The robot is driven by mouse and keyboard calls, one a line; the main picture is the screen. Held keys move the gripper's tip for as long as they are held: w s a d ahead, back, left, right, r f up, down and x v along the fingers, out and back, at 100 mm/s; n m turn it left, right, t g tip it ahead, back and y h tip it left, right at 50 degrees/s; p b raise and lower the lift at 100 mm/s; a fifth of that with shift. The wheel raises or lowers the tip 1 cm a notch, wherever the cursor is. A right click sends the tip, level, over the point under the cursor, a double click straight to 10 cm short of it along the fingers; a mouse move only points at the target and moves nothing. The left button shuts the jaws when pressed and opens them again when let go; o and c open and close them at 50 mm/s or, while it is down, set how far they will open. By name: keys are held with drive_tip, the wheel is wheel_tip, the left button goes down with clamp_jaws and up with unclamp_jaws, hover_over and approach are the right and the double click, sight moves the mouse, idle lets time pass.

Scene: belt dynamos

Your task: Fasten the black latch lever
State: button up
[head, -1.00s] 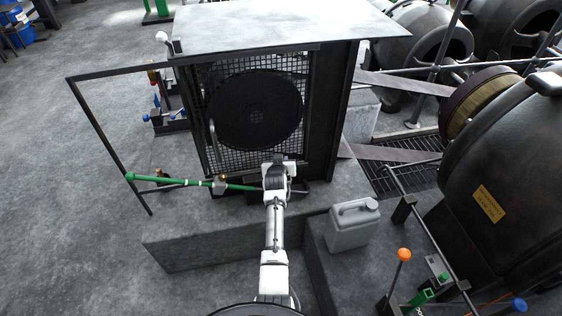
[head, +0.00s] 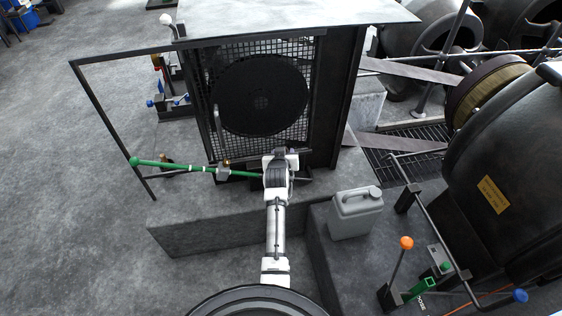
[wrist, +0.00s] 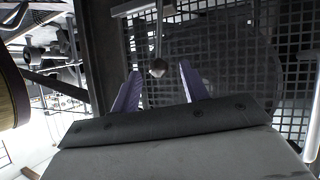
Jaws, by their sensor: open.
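In the wrist view, a thin dark lever with a round grey knob (wrist: 157,69) stands in front of the mesh; this looks like the latch lever. My gripper (wrist: 160,70) is open, with its two purple fingers apart. The knob appears between the fingertips, but I cannot tell whether it is within their reach or beyond them. In the head view, my wrist hides the lever and the fingers at the bottom of the mesh guard (head: 232,150). A round dark disc (head: 262,95) sits behind the mesh.
A long green rod (head: 182,167) with a ball end extends left from beside my wrist. An open black frame (head: 103,112) stands at left. A grey canister (head: 356,213) stands right of my arm, near an orange-knobbed lever (head: 401,262).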

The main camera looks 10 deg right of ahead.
drive_tip(key=v, duration=0.7)
drive_tip(key=shift+s+r+b, duration=0.15)
drive_tip(key=shift+s+b, duration=0.15)
drive_tip(key=shift+a, duration=0.1)
